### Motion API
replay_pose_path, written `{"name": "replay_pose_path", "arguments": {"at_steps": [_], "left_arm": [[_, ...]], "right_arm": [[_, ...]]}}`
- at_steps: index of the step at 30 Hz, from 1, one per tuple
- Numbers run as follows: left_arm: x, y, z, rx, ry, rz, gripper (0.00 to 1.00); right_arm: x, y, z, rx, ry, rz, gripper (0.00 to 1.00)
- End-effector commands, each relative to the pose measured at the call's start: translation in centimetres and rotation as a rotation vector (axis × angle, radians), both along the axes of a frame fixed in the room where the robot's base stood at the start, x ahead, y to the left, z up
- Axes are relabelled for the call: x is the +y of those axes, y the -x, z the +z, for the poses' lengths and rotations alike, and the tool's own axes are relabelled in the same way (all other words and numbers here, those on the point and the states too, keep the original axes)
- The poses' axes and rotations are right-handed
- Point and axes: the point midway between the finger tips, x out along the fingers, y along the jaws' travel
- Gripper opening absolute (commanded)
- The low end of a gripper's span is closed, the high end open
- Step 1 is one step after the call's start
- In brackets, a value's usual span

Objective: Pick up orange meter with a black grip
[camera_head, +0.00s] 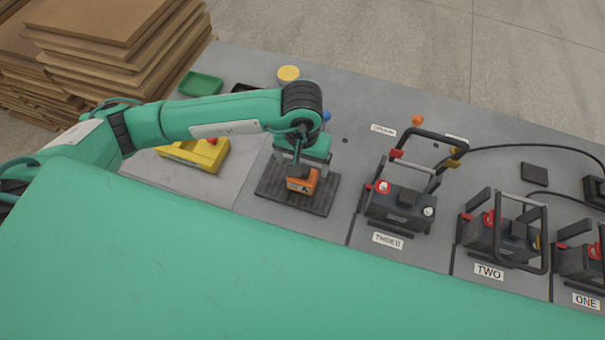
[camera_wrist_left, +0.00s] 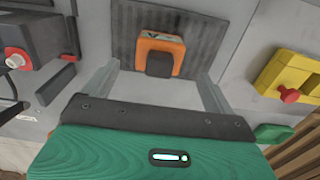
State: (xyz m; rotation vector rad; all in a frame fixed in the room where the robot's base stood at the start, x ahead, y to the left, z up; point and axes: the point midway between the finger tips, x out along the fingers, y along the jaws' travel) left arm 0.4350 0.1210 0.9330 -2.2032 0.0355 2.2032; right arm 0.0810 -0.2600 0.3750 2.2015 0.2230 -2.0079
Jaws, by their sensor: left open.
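The orange meter (camera_head: 302,184) sits on a dark ribbed mat (camera_head: 275,197) on the grey table. In the left wrist view the orange meter (camera_wrist_left: 148,47) shows its black grip (camera_wrist_left: 159,65) facing my gripper. My left gripper (camera_head: 299,168) is right over the meter in the head view and partly hides it. In the left wrist view my left gripper (camera_wrist_left: 160,72) is open, with one finger on each side of the black grip. I see no finger touching the grip. My right gripper is not in view.
A yellow device (camera_head: 195,154) lies left of the mat, with a green tray (camera_head: 200,84) behind it. A battery with black handles (camera_head: 398,207) stands to the right, behind the label THREE, with more batteries (camera_head: 505,236) beyond. Stacked brown boards (camera_head: 115,45) stand at the back left.

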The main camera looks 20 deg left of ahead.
Motion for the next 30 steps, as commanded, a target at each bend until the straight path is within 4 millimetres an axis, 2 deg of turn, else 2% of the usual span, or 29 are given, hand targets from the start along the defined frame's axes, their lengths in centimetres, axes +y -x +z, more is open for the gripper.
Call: {"name": "replay_pose_path", "arguments": {"at_steps": [3,11,16,21,29,30], "left_arm": [[0.0,0.1,-1.4,0.002,0.0,0.0,0.89],[0.0,0.1,-2.8,0.004,0.001,0.001,0.89],[0.0,0.2,-4.9,0.004,0.001,0.001,0.89],[-0.1,0.1,-6.8,0.002,0.003,0.0,0.89],[0.0,0.0,-7.2,-0.001,0.002,0.0,0.89],[0.0,0.0,-7.2,-0.001,0.002,0.0,0.85]], "right_arm": [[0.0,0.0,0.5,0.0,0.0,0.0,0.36],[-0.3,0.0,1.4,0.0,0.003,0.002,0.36],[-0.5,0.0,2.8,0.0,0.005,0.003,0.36],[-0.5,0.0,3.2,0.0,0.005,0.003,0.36],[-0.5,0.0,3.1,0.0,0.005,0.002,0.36],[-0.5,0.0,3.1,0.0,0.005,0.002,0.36]]}}
